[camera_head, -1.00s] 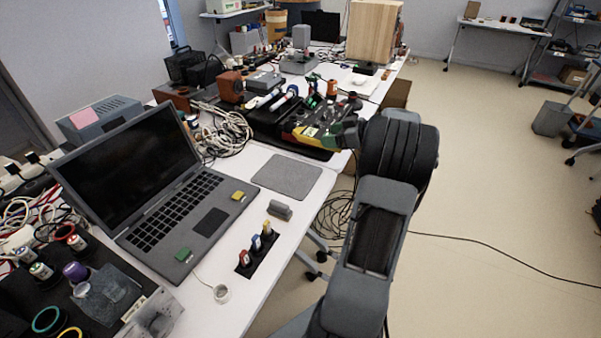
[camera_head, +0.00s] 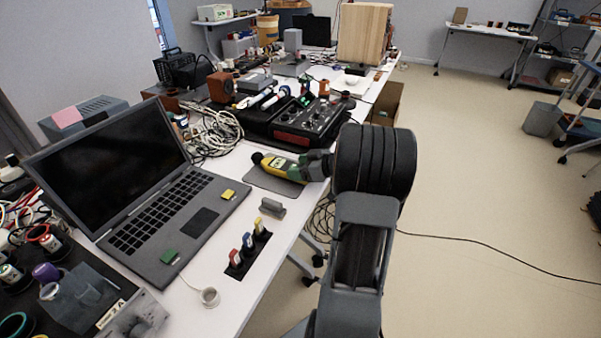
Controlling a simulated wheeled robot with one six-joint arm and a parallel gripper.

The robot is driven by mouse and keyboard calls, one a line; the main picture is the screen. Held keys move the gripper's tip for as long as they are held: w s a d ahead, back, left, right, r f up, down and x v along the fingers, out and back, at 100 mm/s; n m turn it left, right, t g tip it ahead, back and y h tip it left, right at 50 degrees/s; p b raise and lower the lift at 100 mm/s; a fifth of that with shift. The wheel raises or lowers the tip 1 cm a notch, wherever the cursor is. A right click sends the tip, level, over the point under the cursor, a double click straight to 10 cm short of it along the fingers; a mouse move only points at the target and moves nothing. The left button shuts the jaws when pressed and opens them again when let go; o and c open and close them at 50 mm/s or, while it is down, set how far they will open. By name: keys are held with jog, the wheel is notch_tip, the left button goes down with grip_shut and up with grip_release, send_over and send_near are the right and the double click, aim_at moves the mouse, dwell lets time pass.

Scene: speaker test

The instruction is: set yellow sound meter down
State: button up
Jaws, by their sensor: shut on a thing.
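The yellow sound meter (camera_head: 280,165) has a dark round tip at its left end and a small green screen. It is over the grey mat (camera_head: 262,184) on the white table, lying roughly level. I cannot tell whether it touches the mat. My gripper (camera_head: 308,166) is shut on the right end of the meter, reaching in from the right. Part of the mat is hidden behind the meter and gripper.
An open laptop (camera_head: 165,222) stands left of the mat. A black mixer (camera_head: 305,121) lies behind it. A small grey block (camera_head: 272,207) and a dark strip with coloured plugs (camera_head: 248,254) lie in front. Coiled cables (camera_head: 215,133) lie behind left.

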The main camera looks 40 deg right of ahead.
jog(key=shift+f, duration=0.5)
jog(key=shift+r, duration=0.1)
jog(key=o, duration=1.1)
jog(key=shift+c, duration=0.2)
jog(key=shift+s+d+r, duration=0.15)
jog(key=shift+s+d, duration=0.05)
jog(key=p+v, duration=0.3)
jog(key=v, duration=0.8)
jog(key=shift+s, duration=0.2)
jog(key=shift+d, duration=0.1)
